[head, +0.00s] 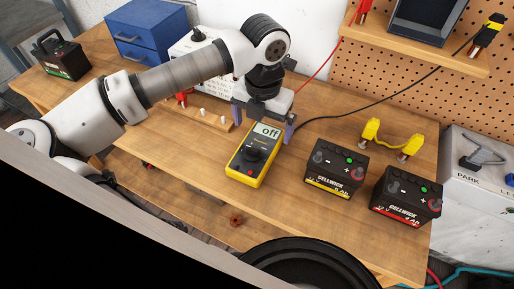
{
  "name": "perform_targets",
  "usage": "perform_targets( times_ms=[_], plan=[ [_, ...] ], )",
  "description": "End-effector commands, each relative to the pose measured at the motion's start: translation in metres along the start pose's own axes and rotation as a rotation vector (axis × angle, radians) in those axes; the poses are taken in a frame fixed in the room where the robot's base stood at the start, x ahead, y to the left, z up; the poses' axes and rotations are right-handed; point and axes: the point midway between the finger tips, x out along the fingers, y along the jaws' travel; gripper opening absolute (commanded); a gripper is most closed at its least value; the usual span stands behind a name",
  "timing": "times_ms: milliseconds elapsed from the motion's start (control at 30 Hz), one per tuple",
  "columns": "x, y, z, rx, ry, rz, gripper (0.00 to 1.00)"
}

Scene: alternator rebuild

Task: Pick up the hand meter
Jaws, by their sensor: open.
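The hand meter (248,163) is a yellow and black multimeter with a dark dial and a small screen reading "off". It lies face up on the wooden bench (200,165), left of two black batteries. My gripper (263,122) is over the meter's screen end, pointing down. Its fingers are apart, one on each side of that end, and nothing is held. I cannot tell whether the fingers touch the meter. The far edge of the meter is partly hidden by the gripper.
A yellow-labelled battery (336,172) and a red-labelled battery (406,197) stand to the right. A yellow-ended jumper (392,140) lies behind them. A small wooden peg board (208,117) sits left of the gripper. A black cable runs to the right shelf (425,42). A blue cabinet (146,33) stands behind.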

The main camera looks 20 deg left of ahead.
Motion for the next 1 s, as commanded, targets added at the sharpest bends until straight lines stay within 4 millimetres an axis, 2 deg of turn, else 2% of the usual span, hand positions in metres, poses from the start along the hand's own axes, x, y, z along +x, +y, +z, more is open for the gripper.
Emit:
perform_targets(
  times_ms=[300, 567, 933, 1000],
  plan=[
    [0.040, -0.004, 0.002, 0.000, 0.001, -0.003, 1.00],
    [0.044, -0.004, 0.002, 0.001, 0.000, -0.001, 1.00],
    [0.044, -0.004, 0.003, 0.001, 0.000, -0.001, 0.53],
    [0.043, -0.004, 0.003, 0.001, 0.000, -0.001, 0.52]
  ],
)
